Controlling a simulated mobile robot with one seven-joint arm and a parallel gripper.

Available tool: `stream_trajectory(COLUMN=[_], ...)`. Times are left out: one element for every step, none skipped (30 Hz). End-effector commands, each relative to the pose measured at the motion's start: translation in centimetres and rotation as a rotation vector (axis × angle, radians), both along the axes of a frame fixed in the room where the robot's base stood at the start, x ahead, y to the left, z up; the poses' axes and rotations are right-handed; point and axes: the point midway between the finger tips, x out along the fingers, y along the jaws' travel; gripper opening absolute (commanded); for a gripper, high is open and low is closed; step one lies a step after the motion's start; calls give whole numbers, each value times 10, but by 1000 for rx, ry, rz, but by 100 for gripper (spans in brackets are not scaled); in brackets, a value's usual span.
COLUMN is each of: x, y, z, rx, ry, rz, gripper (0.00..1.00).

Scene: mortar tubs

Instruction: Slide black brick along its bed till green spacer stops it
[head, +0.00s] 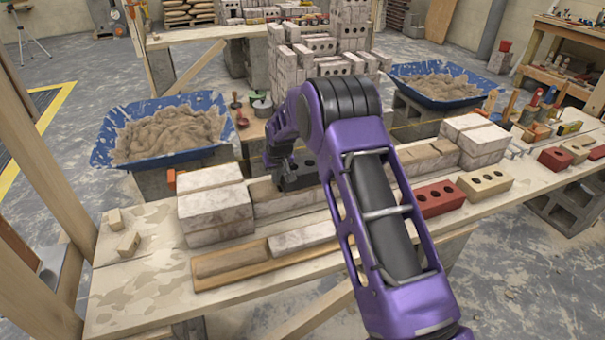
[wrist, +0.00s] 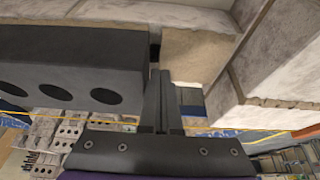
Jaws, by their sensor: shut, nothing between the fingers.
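The black brick (head: 298,174), with holes in its face, sits on the bed in the block course, partly behind my arm. In the wrist view the black brick (wrist: 70,65) fills the left side. My gripper (wrist: 160,75) is shut and empty at the brick's end, beside the bare bed (wrist: 195,55). Whether the fingers touch the brick I cannot tell. In the head view my wrist comes down at the brick's left end and the fingertips are hidden. I cannot make out the green spacer in either view.
Pale block stacks stand at the left (head: 215,205) and right (head: 480,140) of the course. A red brick (head: 440,198) and a yellow brick (head: 485,182) lie at the right. Blue mortar tubs (head: 105,160) (head: 490,87) stand behind. A taut yellow line (wrist: 265,136) crosses the wrist view.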

Motion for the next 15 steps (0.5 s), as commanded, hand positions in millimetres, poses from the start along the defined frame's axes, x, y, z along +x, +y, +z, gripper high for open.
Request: stream_trajectory(x=[-1,-1,-2,-2,-3,-3,-3,-3,-3,-3,-3,-3,-3,-3,-3], y=[3,5,7,8,9,11,11,12,12,12,12,12,12,12,12], z=[0,0,0,0,0,0,0,0,1,3,4,7,9,12,16], rx=[0,0,0,0,0,1,1,1,1,1,1,2,2,2,2], ry=[0,0,0,0,0,0,0,0,0,-1,-1,0,0,0,0], rz=[2,2,2,2,2,3,3,3,3,3,3,3,3,3,3], gripper=[0,0,0,0,0,0,0,0,0,0,0,0,0,0,0])
